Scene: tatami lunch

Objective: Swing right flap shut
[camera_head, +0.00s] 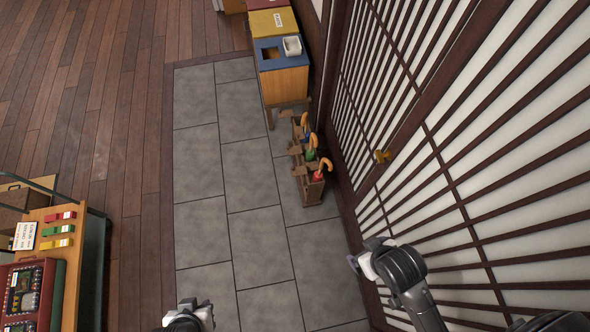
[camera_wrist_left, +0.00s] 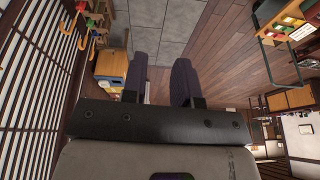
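No flap can be made out for certain. A brown box (camera_head: 12,196) with a raised pale edge is partly cut off at the left; I cannot tell whether that edge is a flap. My left gripper (camera_head: 190,304) shows at the bottom of the head view, over the grey tiles. In the left wrist view its two dark fingers (camera_wrist_left: 166,84) are apart with nothing between them. My right gripper (camera_head: 357,262) is in front of the slatted screen, at lower right; its fingers are mostly hidden by the wrist.
A slatted paper screen (camera_head: 470,150) fills the right side. A wooden umbrella stand (camera_head: 312,190) and a blue-topped cabinet (camera_head: 285,85) stand along it. A wooden cart (camera_head: 70,260) with coloured blocks and a red case stands at lower left. The tiled floor (camera_head: 245,175) between is clear.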

